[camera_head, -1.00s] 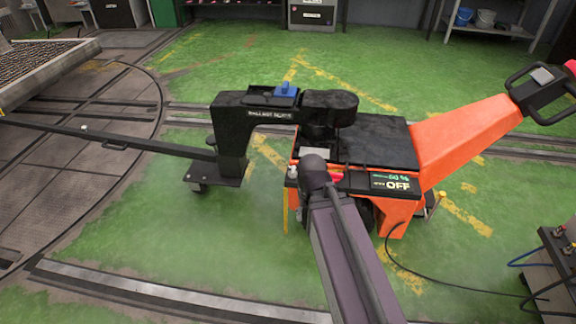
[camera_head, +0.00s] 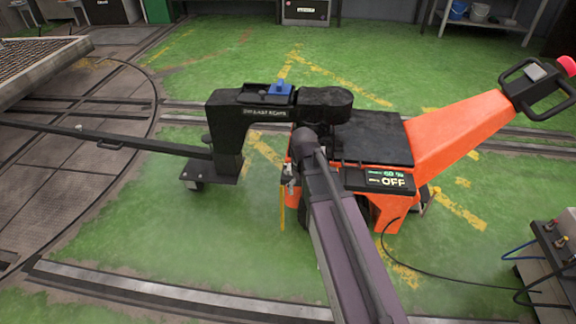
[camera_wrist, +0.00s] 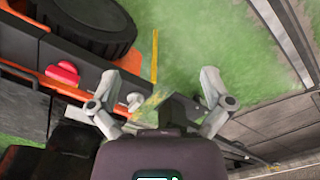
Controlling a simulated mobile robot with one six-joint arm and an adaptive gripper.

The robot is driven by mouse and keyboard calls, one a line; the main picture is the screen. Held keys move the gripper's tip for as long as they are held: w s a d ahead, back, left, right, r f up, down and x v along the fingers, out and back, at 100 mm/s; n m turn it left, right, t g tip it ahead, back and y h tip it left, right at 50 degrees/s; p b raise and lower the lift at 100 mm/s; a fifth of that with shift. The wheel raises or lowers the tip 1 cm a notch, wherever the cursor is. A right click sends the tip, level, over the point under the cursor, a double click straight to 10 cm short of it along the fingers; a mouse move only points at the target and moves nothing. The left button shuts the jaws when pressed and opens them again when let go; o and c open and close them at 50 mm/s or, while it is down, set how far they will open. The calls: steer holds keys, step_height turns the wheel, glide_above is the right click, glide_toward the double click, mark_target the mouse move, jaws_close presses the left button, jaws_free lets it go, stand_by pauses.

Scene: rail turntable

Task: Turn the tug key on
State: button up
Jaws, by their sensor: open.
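The orange tug (camera_head: 455,133) stands on the green floor, and its display (camera_head: 386,180) reads OFF. In the wrist view a small pale knob (camera_wrist: 135,102), which looks like the key, sticks out of the tug's dark side panel beside a red button (camera_wrist: 62,73). My gripper (camera_wrist: 160,78) is open, with its fingers spread. The knob appears between the fingers, nearer the left one; I cannot tell whether they touch. The key's turned position is not clear. In the head view my arm hides the key area.
A black arm unit with a blue block (camera_head: 281,88) stands left of the tug, joined to a long bar over the turntable (camera_head: 60,190). A metal box with cables (camera_head: 556,250) is at the right. Green floor lies open in front.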

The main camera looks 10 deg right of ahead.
mark_target(289, 167)
steer(key=w+r+n+p, duration=0.3)
steer(key=w+n, duration=0.7)
steer(key=w, duration=1)
steer(key=shift+w+r, duration=0.15)
steer(key=shift+r, duration=0.1)
steer(key=shift+f, duration=0.2)
step_height(289, 167, down, 13)
steer(key=b, duration=1.3)
steer(key=shift+f+b, duration=0.2)
steer(key=shift+b, duration=0.15)
steer(key=shift+c, duration=0.2)
steer(key=c, duration=1.1)
